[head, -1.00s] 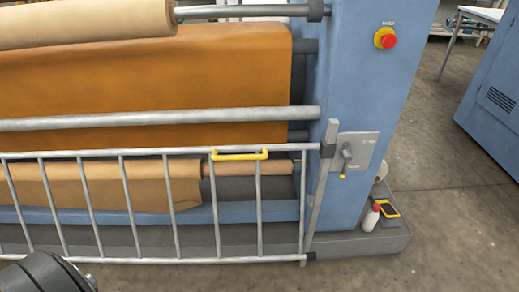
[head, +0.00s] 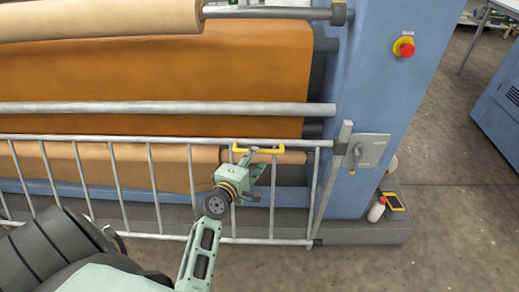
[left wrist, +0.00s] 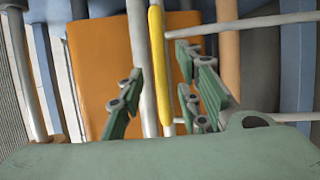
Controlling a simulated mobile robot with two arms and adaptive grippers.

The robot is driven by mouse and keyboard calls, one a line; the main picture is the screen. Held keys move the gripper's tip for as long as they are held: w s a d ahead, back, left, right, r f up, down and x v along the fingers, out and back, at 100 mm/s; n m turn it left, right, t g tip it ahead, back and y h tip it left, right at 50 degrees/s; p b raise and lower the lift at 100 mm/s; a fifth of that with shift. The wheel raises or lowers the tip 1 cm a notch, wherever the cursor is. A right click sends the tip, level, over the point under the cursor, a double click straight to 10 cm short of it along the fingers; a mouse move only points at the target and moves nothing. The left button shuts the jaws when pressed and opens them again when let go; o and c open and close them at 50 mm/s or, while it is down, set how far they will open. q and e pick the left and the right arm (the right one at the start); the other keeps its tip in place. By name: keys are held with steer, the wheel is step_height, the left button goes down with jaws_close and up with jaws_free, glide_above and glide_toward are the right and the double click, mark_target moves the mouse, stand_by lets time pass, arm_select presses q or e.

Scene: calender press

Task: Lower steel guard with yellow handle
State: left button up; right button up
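The steel guard (head: 154,185) is a grey barred frame standing upright in front of the lower rolls in the head view. Its yellow handle (head: 270,151) is fixed on the top rail near the right end. My left gripper (head: 250,162) is at the handle, just in front of and below it. In the left wrist view the left gripper (left wrist: 160,68) has its green fingers apart, one on each side of the yellow handle (left wrist: 158,55) and the rail beside it. Contact cannot be told. My right gripper is not in view.
The blue machine column (head: 375,90) stands right of the guard, with a red stop button (head: 404,48) and a latch plate (head: 366,152). A white bottle (head: 377,209) and a yellow device (head: 394,201) rest on the base ledge. Open floor (head: 460,200) lies right.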

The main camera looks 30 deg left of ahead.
arm_select(q)
steer(key=x, duration=0.5)
steer(key=shift+w, duration=0.25)
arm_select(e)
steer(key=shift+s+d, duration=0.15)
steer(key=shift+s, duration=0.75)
arm_select(q)
steer(key=shift+c, duration=0.5)
jaws_close()
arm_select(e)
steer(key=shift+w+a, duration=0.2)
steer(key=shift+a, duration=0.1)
